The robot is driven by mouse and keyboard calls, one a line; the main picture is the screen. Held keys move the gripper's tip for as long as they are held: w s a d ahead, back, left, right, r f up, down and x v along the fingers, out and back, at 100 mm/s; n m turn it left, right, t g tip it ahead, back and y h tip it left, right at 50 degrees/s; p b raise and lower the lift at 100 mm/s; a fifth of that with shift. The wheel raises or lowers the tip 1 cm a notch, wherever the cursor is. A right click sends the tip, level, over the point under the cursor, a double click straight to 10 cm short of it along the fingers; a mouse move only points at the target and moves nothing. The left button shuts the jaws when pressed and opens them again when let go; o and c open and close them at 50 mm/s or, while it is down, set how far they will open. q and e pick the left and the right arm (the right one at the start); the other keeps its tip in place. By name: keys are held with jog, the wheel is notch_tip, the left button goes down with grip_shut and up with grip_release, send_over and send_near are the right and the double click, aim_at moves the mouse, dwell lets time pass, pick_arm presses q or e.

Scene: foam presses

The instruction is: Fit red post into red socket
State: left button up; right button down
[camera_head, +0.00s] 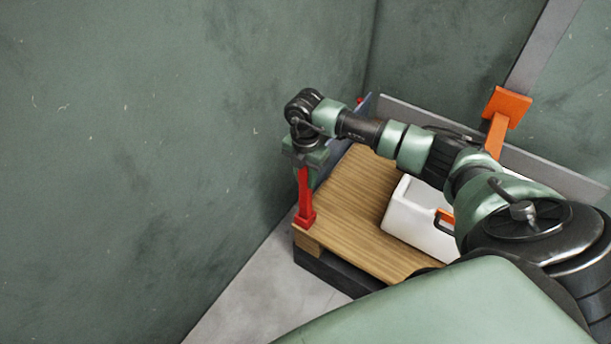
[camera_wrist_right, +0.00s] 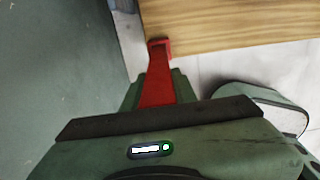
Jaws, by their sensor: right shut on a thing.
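The red post (camera_head: 304,187) hangs roughly upright below my right gripper (camera_head: 305,158), at the left corner of the wooden board. The gripper is shut on its upper part. In the right wrist view, the red post (camera_wrist_right: 156,82) runs away from the jaws toward the board's corner. A wider red piece (camera_head: 304,219) shows at the post's lower end, beside the board's edge. I cannot tell whether this is the post's own foot or the red socket. My left gripper is not in view.
The wooden board (camera_head: 350,205) lies on a dark base. A white container (camera_head: 411,213) with an orange handle stands on it. An orange post with a square plate (camera_head: 507,105) rises at the back. A small red thing (camera_head: 360,100) shows behind my arm. Green walls (camera_head: 180,130) close in left.

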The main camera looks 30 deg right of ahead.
jog(key=shift+f, duration=0.2)
jog(key=c, duration=1)
grip_release()
jog(key=shift+c, duration=0.2)
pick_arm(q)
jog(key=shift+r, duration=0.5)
pick_arm(e)
notch_tip(320, 180, up, 8)
jog(key=shift+f+p, duration=0.1)
jog(key=shift+p, duration=0.55)
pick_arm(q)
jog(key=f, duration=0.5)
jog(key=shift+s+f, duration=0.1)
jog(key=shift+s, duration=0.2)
